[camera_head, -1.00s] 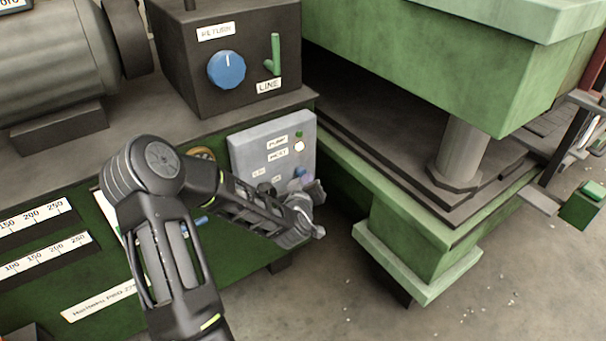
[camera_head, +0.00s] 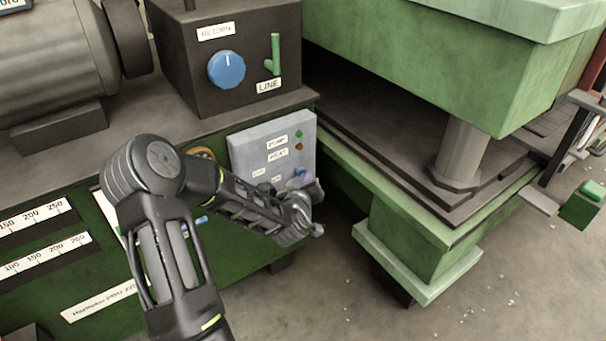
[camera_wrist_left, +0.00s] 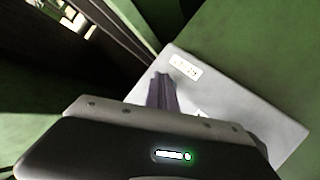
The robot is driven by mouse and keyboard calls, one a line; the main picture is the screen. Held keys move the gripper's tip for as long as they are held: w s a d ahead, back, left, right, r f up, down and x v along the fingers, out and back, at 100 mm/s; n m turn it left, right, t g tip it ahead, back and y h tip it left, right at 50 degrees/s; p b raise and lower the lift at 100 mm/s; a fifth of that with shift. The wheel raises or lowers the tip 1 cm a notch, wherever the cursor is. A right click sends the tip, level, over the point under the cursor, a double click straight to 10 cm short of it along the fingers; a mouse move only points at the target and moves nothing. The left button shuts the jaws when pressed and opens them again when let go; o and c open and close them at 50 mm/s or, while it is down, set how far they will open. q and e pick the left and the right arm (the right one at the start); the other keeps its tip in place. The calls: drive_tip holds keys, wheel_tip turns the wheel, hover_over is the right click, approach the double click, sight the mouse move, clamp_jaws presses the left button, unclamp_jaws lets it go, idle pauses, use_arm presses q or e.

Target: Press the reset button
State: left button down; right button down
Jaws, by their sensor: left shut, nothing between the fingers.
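A light grey control panel (camera_head: 245,150) is on the front of the green machine. It carries small labels, a green lamp (camera_head: 299,134) and an unlit orange-brown lamp (camera_head: 299,147). A small blue button (camera_head: 302,172) shows at the panel's lower right, partly behind my left gripper (camera_head: 314,192). Its label is too small to read, so I cannot tell for sure that it is the reset button. My left gripper is shut and empty, its tips close against the panel's lower right. In the left wrist view the fingers (camera_wrist_left: 160,90) point at the panel (camera_wrist_left: 240,105) and hide part of it; contact is unclear.
A dark box (camera_head: 200,75) with a blue knob (camera_head: 227,69) and a green lever (camera_head: 276,54) stands above the panel. The green press (camera_head: 450,60) with its base is close on the right. Open floor (camera_head: 330,290) lies below.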

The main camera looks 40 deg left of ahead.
use_arm(q)
drive_tip(key=shift+s+d, duration=0.3)
drive_tip(key=shift+d, duration=0.5)
drive_tip(key=d, duration=0.1)
drive_tip(key=s+d, duration=0.1)
drive_tip(key=d, duration=0.2)
drive_tip(key=shift+s+d, duration=0.25)
drive_tip(key=shift+d, duration=0.15)
idle(0.4)
